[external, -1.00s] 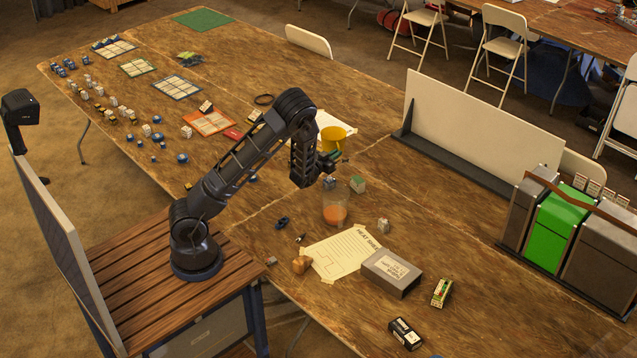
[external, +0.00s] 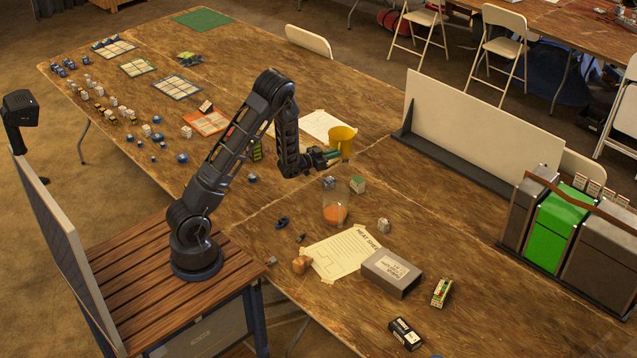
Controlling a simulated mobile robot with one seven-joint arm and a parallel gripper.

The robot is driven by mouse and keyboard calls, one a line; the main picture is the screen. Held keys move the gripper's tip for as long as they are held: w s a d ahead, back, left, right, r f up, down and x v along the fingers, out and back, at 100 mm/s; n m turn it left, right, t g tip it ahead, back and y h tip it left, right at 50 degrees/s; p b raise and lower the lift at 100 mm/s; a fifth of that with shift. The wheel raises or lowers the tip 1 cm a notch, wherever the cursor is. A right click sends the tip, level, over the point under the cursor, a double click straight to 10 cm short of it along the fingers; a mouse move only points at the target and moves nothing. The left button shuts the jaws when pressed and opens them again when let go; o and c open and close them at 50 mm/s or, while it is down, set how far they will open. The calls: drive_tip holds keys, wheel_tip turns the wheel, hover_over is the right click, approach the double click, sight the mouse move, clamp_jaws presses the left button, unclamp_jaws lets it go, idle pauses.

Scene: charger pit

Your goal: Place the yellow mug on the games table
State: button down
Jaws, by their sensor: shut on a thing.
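The yellow mug (external: 342,140) is upright in the external view, near the middle of the long wooden games table (external: 380,205). My gripper (external: 331,155) is shut on the mug's near left side. The fingers partly cover the mug's lower side. I cannot tell whether the mug's base touches the table or hangs just above it.
A clear container with orange contents (external: 336,213) and small cubes (external: 358,185) stand just in front of the mug. A paper sheet (external: 322,126) lies behind it. A white panel (external: 480,125) stands to the right. Game boards and pieces fill the table's left part.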

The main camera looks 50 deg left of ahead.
drive_tip(key=shift+r, duration=0.15)
wheel_tip(320, 180, up, 5)
drive_tip(key=d, duration=0.1)
drive_tip(key=s+d+m+g+h, duration=0.15)
drive_tip(key=s+d, duration=0.35)
drive_tip(key=d, duration=0.6)
drive_tip(key=s+d+h, duration=0.2)
drive_tip(key=s+d, duration=0.3)
drive_tip(key=d, duration=0.7)
drive_tip(key=s+d+m+h, duration=0.1)
drive_tip(key=s+d, duration=0.4)
drive_tip(key=d, duration=0.6)
drive_tip(key=s+d+m+g+h, duration=0.1)
drive_tip(key=s+d, duration=0.5)
drive_tip(key=s, duration=0.5)
drive_tip(key=s+d+m+g+h, duration=0.1)
drive_tip(key=s+d, duration=0.5)
drive_tip(key=s, duration=0.5)
drive_tip(key=s+d+m+g+h, duration=0.2)
drive_tip(key=s+d, duration=0.4)
drive_tip(key=s, duration=0.5)
wheel_tip(320, 180, down, 14)
drive_tip(key=shift+w+a+r, duration=0.15)
drive_tip(key=shift+a, duration=0.1)
drive_tip(key=shift+n+t+y, duration=0.25)
